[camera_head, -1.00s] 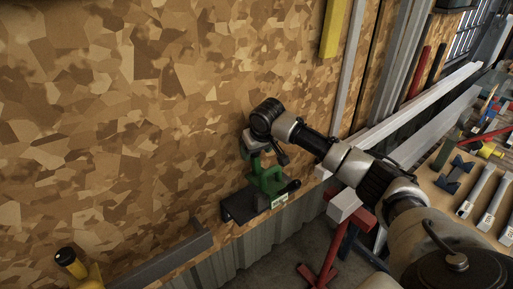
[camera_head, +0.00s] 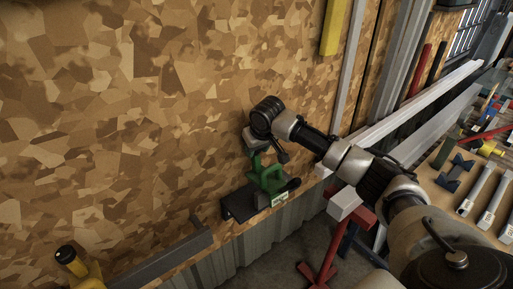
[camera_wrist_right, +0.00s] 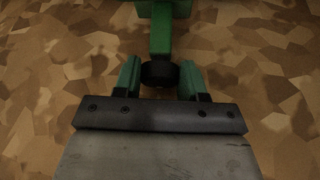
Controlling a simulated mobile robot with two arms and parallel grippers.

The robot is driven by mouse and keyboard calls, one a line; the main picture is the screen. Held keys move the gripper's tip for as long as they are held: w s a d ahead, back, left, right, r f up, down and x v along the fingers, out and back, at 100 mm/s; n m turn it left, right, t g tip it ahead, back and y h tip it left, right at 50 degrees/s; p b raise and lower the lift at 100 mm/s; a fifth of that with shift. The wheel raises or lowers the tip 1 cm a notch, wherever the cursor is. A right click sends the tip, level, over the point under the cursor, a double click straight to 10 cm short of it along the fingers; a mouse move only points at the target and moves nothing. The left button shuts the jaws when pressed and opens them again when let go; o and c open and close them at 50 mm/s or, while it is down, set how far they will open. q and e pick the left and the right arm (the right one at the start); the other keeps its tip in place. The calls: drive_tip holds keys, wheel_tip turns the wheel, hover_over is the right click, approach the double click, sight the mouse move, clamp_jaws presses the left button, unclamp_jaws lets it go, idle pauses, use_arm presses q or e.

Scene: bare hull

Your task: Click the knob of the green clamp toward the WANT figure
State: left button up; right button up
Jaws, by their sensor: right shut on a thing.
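The green clamp (camera_head: 268,178) stands on a dark bracket against the wood-chip wall. A small pale label (camera_head: 279,198) is on its front; its figures are too small to read. My right gripper (camera_head: 256,150) is at the clamp's upper end, with its wrist bent above it. In the right wrist view, the black round knob (camera_wrist_right: 160,73) sits at the end of the clamp's green stem (camera_wrist_right: 161,35). The two fingers of my right gripper (camera_wrist_right: 160,80) are on either side of the knob, shut on it. My left gripper is not in view.
A dark ledge (camera_head: 160,262) runs along the wall at lower left, near a yellow object with a black top (camera_head: 72,262). A red trestle (camera_head: 325,255) stands to the right of the clamp. A bench (camera_head: 440,185) with several tools is at far right.

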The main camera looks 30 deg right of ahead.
drive_tip(key=shift+r, duration=0.1)
idle(0.6)
drive_tip(key=o, duration=0.9)
drive_tip(key=shift+s+r, duration=0.15)
drive_tip(key=shift+r, duration=0.15)
drive_tip(key=shift+b+v, duration=1.8)
drive_tip(key=shift+v, duration=3.3)
